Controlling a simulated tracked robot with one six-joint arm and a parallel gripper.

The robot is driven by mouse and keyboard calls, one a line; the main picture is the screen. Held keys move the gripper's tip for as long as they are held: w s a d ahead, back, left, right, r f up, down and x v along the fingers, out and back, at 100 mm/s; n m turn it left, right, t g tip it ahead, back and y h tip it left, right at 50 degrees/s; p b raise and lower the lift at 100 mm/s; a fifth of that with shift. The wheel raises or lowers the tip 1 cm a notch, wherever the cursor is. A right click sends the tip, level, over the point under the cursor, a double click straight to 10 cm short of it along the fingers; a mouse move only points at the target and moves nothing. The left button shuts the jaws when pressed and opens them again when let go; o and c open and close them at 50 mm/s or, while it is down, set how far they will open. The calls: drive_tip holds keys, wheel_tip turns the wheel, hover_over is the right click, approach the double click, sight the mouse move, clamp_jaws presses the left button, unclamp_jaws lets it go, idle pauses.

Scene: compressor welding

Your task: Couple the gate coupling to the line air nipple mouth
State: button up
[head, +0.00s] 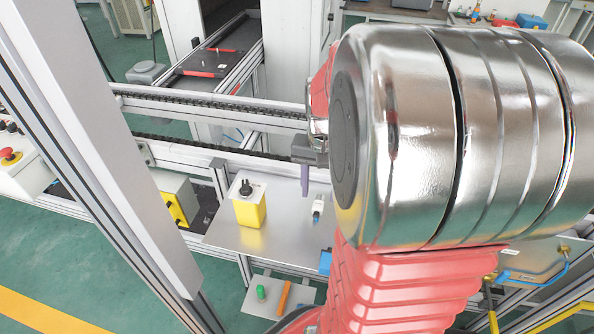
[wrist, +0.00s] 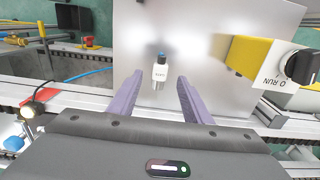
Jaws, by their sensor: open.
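A small white fitting with a blue end and dark lettering, which looks like the gate coupling (wrist: 160,72), lies on the steel plate (wrist: 208,75). In the head view the coupling (head: 317,209) is on the plate (head: 272,235), just right of and below my gripper (head: 305,182). In the wrist view my gripper (wrist: 157,84) is open, its two purple fingers apart with the coupling seen between their tips; I cannot tell the height gap. The line air nipple mouth cannot be made out for sure; brass fittings (wrist: 20,40) show at the wrist view's upper left.
A yellow box with a black knob (head: 249,207) stands left of the coupling; it is right in the wrist view (wrist: 250,60). A rail (head: 220,105) runs behind the plate. A grey unit with a blue hose (head: 530,262) is at lower right. My arm hides much of the right.

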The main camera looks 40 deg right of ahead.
sight(318, 206)
drive_tip(key=shift+f, duration=2.55)
clamp_jaws()
wheel_tip(318, 206, up, 10)
